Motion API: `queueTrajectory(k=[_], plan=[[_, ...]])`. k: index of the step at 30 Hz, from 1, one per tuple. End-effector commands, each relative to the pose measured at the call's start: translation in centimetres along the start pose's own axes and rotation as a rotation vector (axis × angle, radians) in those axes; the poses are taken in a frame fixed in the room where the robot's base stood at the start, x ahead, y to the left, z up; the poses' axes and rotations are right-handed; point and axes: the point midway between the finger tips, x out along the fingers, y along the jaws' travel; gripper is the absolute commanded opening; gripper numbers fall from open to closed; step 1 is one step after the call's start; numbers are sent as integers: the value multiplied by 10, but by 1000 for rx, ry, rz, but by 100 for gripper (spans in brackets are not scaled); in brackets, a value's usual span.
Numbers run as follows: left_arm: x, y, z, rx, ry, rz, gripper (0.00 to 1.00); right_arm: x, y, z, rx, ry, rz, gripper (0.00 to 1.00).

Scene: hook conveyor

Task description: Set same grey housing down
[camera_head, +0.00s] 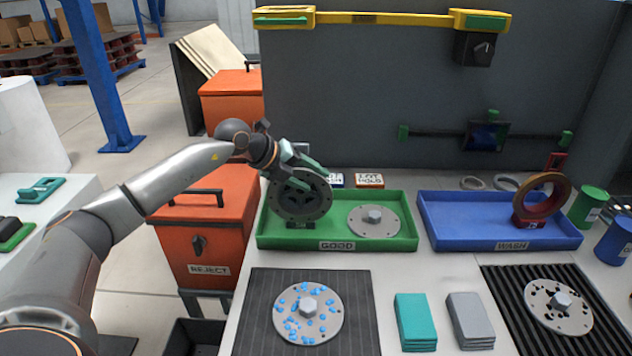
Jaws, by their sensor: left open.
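A dark grey round housing (301,207) with holes in its face stands upright at the left end of the green tray marked GOOD (336,243). My left gripper (304,172) is open at the top of this housing, with its green fingers beside the upper rim. The gripper covers part of the housing's top, and I cannot tell whether the fingers touch it. My right gripper is not in view.
A flat grey flanged disc (374,222) lies in the green tray's right part. The blue WASH tray (560,242) holds an upright reddish-brown ring (519,205). A blue-spotted disc (308,313) lies on a dark mat in front. Orange REJECT bin (205,240) stands left.

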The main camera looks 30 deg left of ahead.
Motion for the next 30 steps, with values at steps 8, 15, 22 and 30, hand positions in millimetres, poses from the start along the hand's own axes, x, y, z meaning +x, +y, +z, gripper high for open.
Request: queueTrajectory(k=[8,15,22,30], plan=[[-60,2,0,1,-2,4,59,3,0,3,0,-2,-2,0],[-91,1,0,0,-1,2,59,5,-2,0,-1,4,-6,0],[-97,0,-1,0,2,2,59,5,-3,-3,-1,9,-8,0],[-102,-4,2,0,1,1,59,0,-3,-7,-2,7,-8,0]])
